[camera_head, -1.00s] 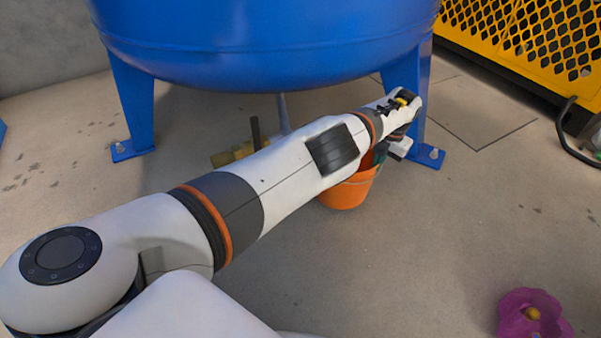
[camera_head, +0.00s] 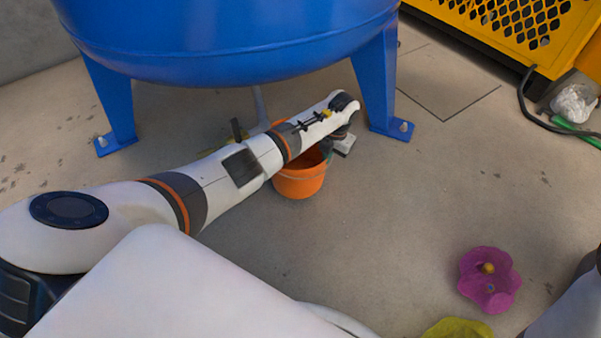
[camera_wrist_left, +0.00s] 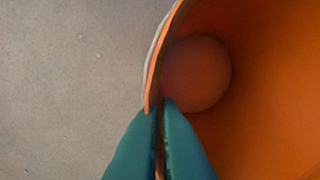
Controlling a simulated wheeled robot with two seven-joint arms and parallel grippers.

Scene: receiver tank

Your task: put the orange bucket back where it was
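The orange bucket (camera_head: 299,183) is in front of the blue tank, between its legs in the head view. It looks upright; I cannot tell whether its bottom touches the floor. My left gripper (camera_head: 327,152) is at the bucket's right rim, partly hidden by its own wrist. In the left wrist view its two teal fingers (camera_wrist_left: 160,112) are shut on the rim of the bucket (camera_wrist_left: 275,110), one on each side of the wall. A round orange thing (camera_wrist_left: 196,74) lies inside the bucket. My right gripper is out of view; a bit of my right arm shows at the lower right.
The blue tank (camera_head: 230,45) overhangs the bucket, with its right leg (camera_head: 375,90) close by. A yellow valve (camera_head: 212,140) is behind my left arm. A pink flower-shaped thing (camera_head: 489,278) and a yellow one (camera_head: 458,330) lie at the lower right. Floor between is clear.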

